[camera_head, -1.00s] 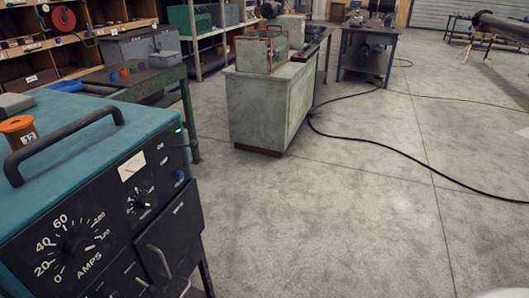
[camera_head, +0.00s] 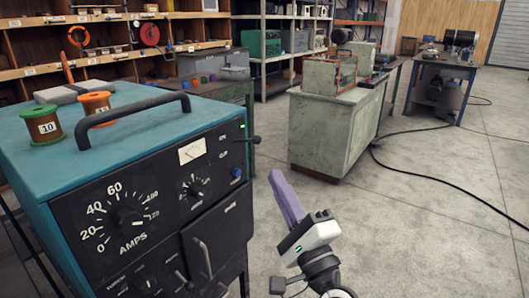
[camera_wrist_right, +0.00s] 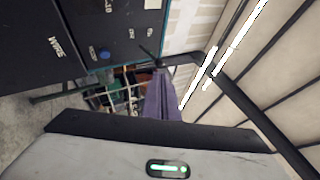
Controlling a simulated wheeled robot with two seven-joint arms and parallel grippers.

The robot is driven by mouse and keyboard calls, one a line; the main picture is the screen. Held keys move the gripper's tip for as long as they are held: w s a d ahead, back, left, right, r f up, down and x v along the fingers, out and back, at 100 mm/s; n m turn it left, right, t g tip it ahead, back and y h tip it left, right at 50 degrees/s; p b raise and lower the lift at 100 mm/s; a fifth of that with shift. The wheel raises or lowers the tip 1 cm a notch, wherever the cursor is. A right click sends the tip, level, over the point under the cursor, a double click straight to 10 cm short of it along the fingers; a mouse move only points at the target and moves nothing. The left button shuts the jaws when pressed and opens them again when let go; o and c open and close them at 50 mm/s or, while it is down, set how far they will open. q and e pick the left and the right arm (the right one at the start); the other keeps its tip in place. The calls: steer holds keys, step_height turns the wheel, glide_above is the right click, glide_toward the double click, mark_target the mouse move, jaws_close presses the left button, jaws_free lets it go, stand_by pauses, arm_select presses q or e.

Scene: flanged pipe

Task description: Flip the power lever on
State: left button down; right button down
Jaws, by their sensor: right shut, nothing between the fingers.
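The teal and black welding machine (camera_head: 130,185) stands at the left in the head view, with an AMPS dial and a small lit green light. A thin black lever (camera_head: 251,139) with a dark knob sticks out to the right from its side, near the light. My right gripper (camera_head: 277,176), with purple fingers, is shut and empty, below and right of the lever and apart from it in the picture. In the right wrist view, the fingers (camera_wrist_right: 161,78) point toward the machine's panel edge, with a dark lever-like piece (camera_wrist_right: 148,53) close by the tips. My left gripper is not in view.
A black carry handle (camera_head: 133,108) and two wire spools, one green (camera_head: 42,127) and one orange (camera_head: 95,106), are on the machine's top. A grey-green cabinet (camera_head: 325,132) stands behind my right gripper. Open concrete floor (camera_head: 420,220) lies to the right.

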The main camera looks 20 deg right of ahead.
mark_target(259, 143)
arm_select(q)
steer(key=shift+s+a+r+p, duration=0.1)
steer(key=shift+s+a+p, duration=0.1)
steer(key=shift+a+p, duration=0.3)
arm_select(e)
steer(key=x, duration=0.8)
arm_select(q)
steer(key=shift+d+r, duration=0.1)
